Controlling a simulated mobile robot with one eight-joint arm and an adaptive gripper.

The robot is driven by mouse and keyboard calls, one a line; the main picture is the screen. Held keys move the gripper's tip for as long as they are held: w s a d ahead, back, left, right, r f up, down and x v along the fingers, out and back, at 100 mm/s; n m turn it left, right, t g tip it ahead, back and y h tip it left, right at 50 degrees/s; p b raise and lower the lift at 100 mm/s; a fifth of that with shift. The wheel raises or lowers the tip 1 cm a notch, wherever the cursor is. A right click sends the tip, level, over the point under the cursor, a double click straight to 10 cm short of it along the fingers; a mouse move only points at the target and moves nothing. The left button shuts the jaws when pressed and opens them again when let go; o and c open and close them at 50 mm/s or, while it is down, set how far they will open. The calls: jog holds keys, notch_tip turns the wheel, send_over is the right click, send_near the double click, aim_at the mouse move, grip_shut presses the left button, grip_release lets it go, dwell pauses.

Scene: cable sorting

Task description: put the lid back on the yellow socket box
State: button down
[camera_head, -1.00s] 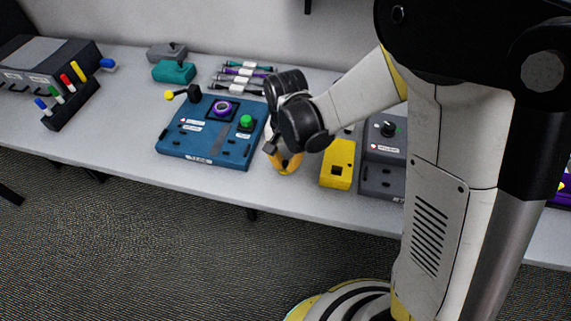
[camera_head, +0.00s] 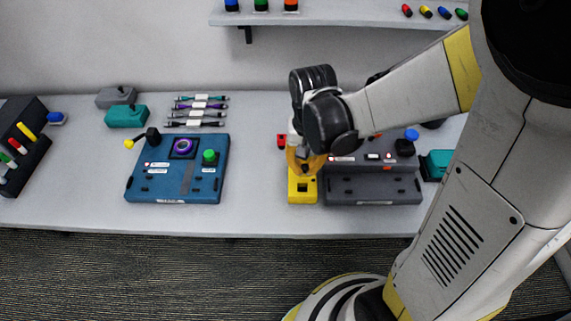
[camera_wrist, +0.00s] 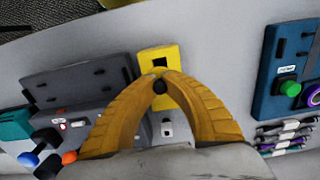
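The yellow socket box (camera_head: 303,197) stands upright on the table, against the left side of a dark grey panel. Its front end has a dark square opening. My gripper (camera_head: 306,168) is over the back part of the box in the head view and hides it. In the wrist view, the gripper's orange fingers (camera_wrist: 159,75) meet at their tips over the yellow box (camera_wrist: 151,54). A round black spot shows just behind the fingertips; I cannot tell whether it is a knob or a hole. I cannot make out a separate lid.
The grey panel (camera_head: 372,190) with switches stands right of the box. A blue panel (camera_head: 142,187) with a green button stands left, with free table between. A small red object (camera_head: 281,141) lies behind the box. Cables (camera_head: 195,112) lie at the back; a shelf (camera_head: 330,13) hangs above.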

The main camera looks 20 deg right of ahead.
aim_at(303, 183)
jog(key=shift+a+f, duration=0.1)
jog(key=shift+a, duration=0.15)
jog(key=shift+d+f+b, duration=0.25)
jog(key=shift+f+b, duration=0.2)
jog(key=shift+b, duration=0.05)
notch_tip(303, 183, down, 5)
jog(key=b, duration=0.4)
jog(key=shift+f, duration=0.2)
jog(key=shift+f+b, duration=0.2)
jog(key=shift+b, duration=0.45)
dwell(1.2)
jog(key=c, duration=0.9)
grip_release()
jog(key=shift+c, duration=0.2)
jog(key=shift+r+p, duration=2.9)
jog(key=shift+r, duration=0.65)
